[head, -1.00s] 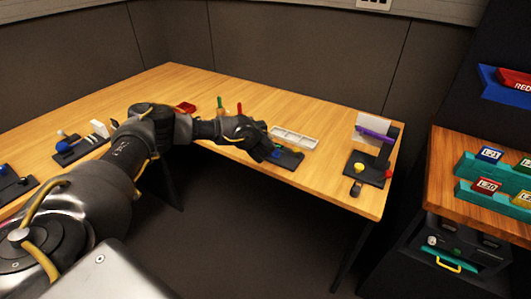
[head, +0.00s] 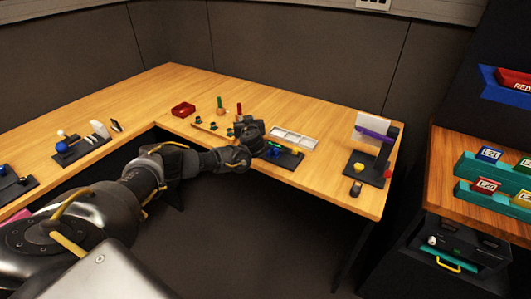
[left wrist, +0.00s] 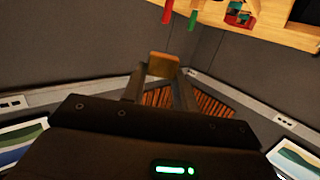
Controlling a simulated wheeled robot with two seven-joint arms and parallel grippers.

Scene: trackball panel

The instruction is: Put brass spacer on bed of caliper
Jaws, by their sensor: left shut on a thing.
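My left gripper (head: 248,128) is over the far part of the table, left of a small dark base. In the left wrist view, its two fingers (left wrist: 160,86) are shut on a tan-brown block (left wrist: 163,67), which looks like the brass spacer. In the head view the block cannot be made out. The dark base (head: 290,160) carries small blue, green and yellow parts and is partly behind my gripper. I cannot tell for sure which fixture is the caliper. My right gripper is not in view.
A red tray (head: 183,109) and upright green and red handles stand behind my arm. A white compartment tray (head: 294,138) lies behind the dark base. A fixture with a purple bar (head: 374,134) stands at the right end. Dark fixtures (head: 82,150) stand on the left table.

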